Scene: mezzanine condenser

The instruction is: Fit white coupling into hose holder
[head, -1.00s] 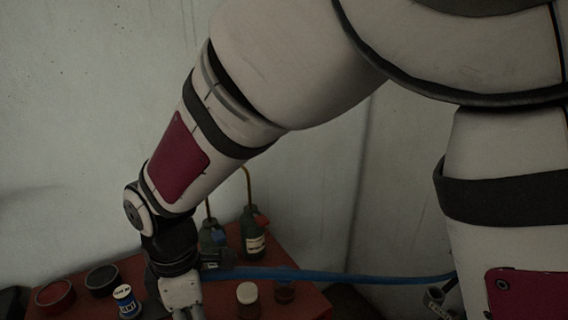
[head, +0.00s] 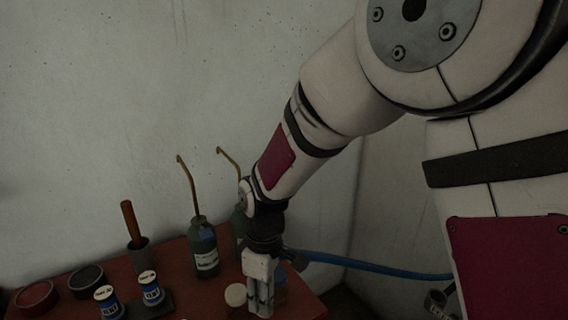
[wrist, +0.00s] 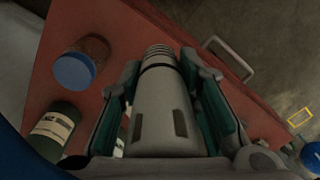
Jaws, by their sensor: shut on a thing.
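In the wrist view my gripper (wrist: 163,80) is shut on a pale, whitish-grey coupling (wrist: 165,115). The coupling lies lengthwise between the two fingers, with dark slots on its body, a dark band and a ribbed far end. In the head view my gripper (head: 262,292) points down over the right part of the red bench top; the coupling cannot be made out clearly there. A blue hose (head: 375,270) runs from the right to behind my wrist; where it ends is hidden. A grey bracket-like piece (head: 440,300) at the lower right may be the hose holder; I cannot tell.
A green bottle (head: 205,250) with a bent spout stands left of my gripper, and another is partly hidden. A white-lidded jar (head: 235,295) is close by. Labelled cans (head: 150,290) and tins (head: 36,297) stand further left. A blue-lidded jar (wrist: 75,70) shows in the wrist view.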

